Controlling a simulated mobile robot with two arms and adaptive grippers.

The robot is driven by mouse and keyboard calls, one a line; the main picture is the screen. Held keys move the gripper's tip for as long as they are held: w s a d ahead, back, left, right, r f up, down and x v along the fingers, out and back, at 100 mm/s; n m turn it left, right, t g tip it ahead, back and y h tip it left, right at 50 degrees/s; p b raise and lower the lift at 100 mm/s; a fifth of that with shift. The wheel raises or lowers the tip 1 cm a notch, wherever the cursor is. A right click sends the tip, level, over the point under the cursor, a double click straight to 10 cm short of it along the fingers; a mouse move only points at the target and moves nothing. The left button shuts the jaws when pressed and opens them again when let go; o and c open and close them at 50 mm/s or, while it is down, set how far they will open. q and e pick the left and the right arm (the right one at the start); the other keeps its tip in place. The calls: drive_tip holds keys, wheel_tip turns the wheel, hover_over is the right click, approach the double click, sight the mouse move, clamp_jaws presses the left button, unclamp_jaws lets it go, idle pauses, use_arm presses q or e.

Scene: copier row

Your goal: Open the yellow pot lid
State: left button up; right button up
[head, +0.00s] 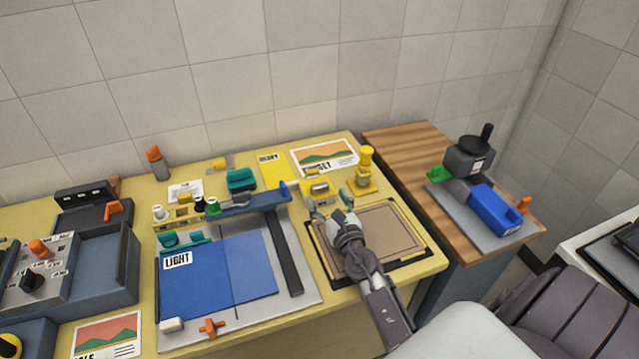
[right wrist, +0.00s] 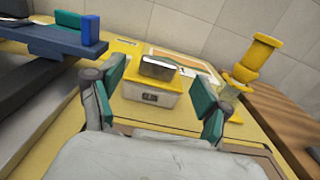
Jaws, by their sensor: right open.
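A small yellow box-shaped pot (head: 314,193) with a shiny metal piece on top stands near the back of the yellow table. It also shows in the right wrist view (right wrist: 150,101), where the metal top (right wrist: 158,68) looks down and closed. A taller yellow stacked, rounded piece (head: 366,165) stands to its right; I cannot tell which one the task's lid belongs to. My right gripper (head: 330,201) is open and empty in front of the box. In the right wrist view its teal-padded fingers (right wrist: 161,85) are spread to either side of the box. My left gripper is not in view.
A framed brown board (head: 400,240) lies under my right arm. A blue bar (head: 248,203) and a blue sheet (head: 200,285) on a grey base are to the left. A picture card (head: 325,155) lies behind. A wooden-topped table (head: 405,142) stands to the right.

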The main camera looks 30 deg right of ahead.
sight(321, 188)
drive_tip(key=x, duration=0.6)
clamp_jaws()
idle(0.3)
